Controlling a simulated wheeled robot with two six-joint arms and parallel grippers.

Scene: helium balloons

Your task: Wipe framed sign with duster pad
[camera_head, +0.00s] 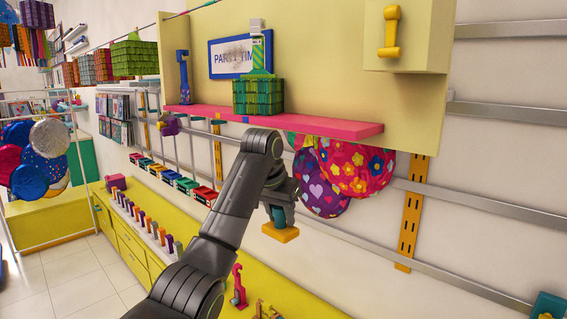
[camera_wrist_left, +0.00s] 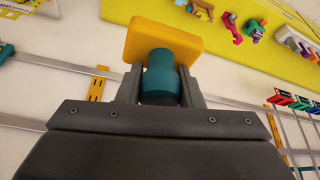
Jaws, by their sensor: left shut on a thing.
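The framed sign (camera_head: 232,57), white with a blue frame and lettering, hangs on the yellow back panel above the pink shelf. A smudge covers part of its lettering, and a green-handled item stands in front of its right side. My left gripper (camera_head: 277,212) points down below and to the right of the sign, well apart from it. It is shut on the duster pad, a yellow-orange block (camera_head: 281,232) with a teal handle. In the left wrist view the pad (camera_wrist_left: 163,38) shows beyond the fingers (camera_wrist_left: 160,92), its teal grip between them. My right gripper is not in view.
The pink shelf (camera_head: 330,124) holds a green plaid box (camera_head: 258,97) and a blue item (camera_head: 183,75) near the sign. Patterned balloons (camera_head: 345,175) hang under the shelf. A yellow counter (camera_head: 165,215) with several small items runs below.

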